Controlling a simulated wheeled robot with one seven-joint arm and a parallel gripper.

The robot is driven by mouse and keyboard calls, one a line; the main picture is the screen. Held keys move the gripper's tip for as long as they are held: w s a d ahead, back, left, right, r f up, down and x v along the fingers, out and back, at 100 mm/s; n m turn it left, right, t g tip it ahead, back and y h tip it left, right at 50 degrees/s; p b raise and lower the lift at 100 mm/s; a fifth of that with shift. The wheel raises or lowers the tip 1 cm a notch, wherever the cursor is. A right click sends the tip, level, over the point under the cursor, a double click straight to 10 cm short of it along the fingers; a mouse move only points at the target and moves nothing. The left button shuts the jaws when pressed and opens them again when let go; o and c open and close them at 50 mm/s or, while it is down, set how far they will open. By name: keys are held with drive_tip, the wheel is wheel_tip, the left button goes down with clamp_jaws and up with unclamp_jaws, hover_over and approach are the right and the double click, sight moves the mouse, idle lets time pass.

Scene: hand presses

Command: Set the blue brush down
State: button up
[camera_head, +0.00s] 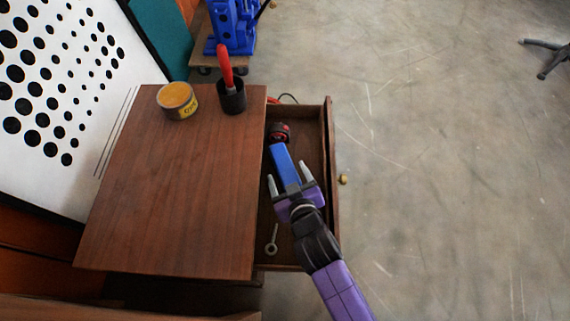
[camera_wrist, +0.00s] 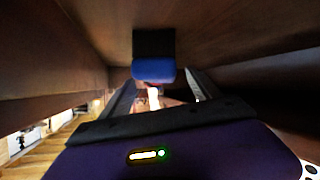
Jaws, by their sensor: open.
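The blue brush (camera_head: 285,163) is a long blue block in the open drawer (camera_head: 330,150), lying roughly along the drawer's length. In the wrist view, its blue end (camera_wrist: 153,71) shows ahead of the fingers with a dark part above it. My gripper (camera_head: 288,179) is purple with grey fingers. It is over the drawer at the brush's near end, open, with one finger on each side of the brush. Whether the brush rests fully on the drawer floor is hard to tell.
A red and black item (camera_head: 280,132) lies at the drawer's far end, and a metal ring-ended tool (camera_head: 272,241) near its front. The wooden cabinet top (camera_head: 180,200) is mostly clear, with a yellow tin (camera_head: 177,101) and a black cup (camera_head: 232,97) holding a red-handled tool.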

drive_tip(key=p+v, duration=0.2)
drive_tip(key=v, duration=0.5)
drive_tip(key=shift+s+d+r, duration=0.1)
drive_tip(key=shift+s+r, duration=0.05)
drive_tip(key=shift+s, duration=0.15)
wheel_tip(320, 180, up, 5)
drive_tip(key=a+t+y, duration=0.1)
drive_tip(key=s+d+r+m+t+h, duration=0.1)
drive_tip(key=s+d+r+m, duration=0.1)
drive_tip(key=s+d+r, duration=0.35)
drive_tip(key=s+d+r+m+h, duration=0.25)
drive_tip(key=s+d, duration=0.45)
drive_tip(key=s, duration=0.4)
drive_tip(key=s+d+r+m+t+h, duration=0.1)
drive_tip(key=s+d+r, duration=0.45)
drive_tip(key=s, duration=0.35)
wheel_tip(320, 180, up, 29)
drive_tip(key=p, duration=3)
drive_tip(key=shift+d+r, duration=0.15)
